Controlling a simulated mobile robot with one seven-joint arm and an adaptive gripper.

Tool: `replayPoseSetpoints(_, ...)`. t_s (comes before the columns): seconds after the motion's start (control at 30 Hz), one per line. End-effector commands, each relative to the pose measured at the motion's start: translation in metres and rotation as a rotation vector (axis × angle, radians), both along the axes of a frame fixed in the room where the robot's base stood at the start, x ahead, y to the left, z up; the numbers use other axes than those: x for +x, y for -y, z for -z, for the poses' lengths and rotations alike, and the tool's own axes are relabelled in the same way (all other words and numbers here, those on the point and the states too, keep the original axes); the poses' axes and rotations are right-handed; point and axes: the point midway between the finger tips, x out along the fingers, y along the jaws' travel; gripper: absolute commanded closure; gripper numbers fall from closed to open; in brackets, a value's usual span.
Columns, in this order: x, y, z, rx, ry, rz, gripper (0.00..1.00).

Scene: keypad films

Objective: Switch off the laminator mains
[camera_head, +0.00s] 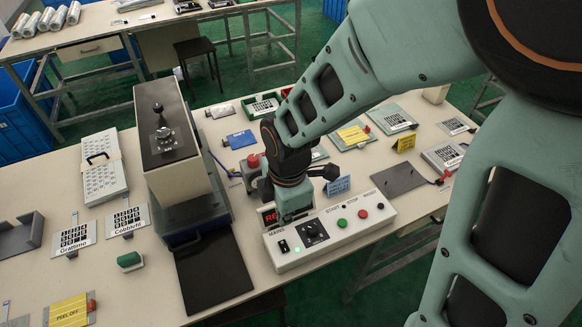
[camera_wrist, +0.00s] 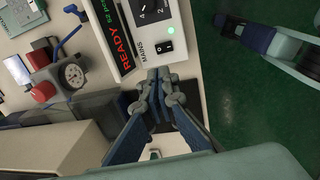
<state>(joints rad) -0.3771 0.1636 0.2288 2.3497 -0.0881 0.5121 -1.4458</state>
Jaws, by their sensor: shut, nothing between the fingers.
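The laminator's control box (camera_head: 345,235) is pale, with a black rocker switch (camera_head: 283,246) labelled MAINS at its left end. A green lamp (camera_head: 297,250) beside the switch is lit. In the wrist view the MAINS switch (camera_wrist: 164,46) lies just beyond my fingertips, and the red display reads READY (camera_wrist: 122,40). My gripper (camera_wrist: 158,84) is shut and empty, its tips close to the box edge by the switch. I cannot tell whether they touch the box. In the head view my wrist hangs over the box's back edge; the fingertips are hidden there.
A black dial (camera_head: 312,231), a green button (camera_head: 342,223) and a red button (camera_head: 363,214) share the panel. The tall press (camera_head: 165,140) stands to the left. A red-capped gauge unit (camera_wrist: 70,75) is behind. Keypad films and trays cover the table.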

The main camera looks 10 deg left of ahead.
Motion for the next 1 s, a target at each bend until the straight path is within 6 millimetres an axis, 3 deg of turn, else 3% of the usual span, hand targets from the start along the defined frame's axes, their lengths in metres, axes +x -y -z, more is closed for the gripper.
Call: replayPoseSetpoints(1.0, 0.012, -0.008, 0.123, -0.001, -0.001, -0.001, 1.0)
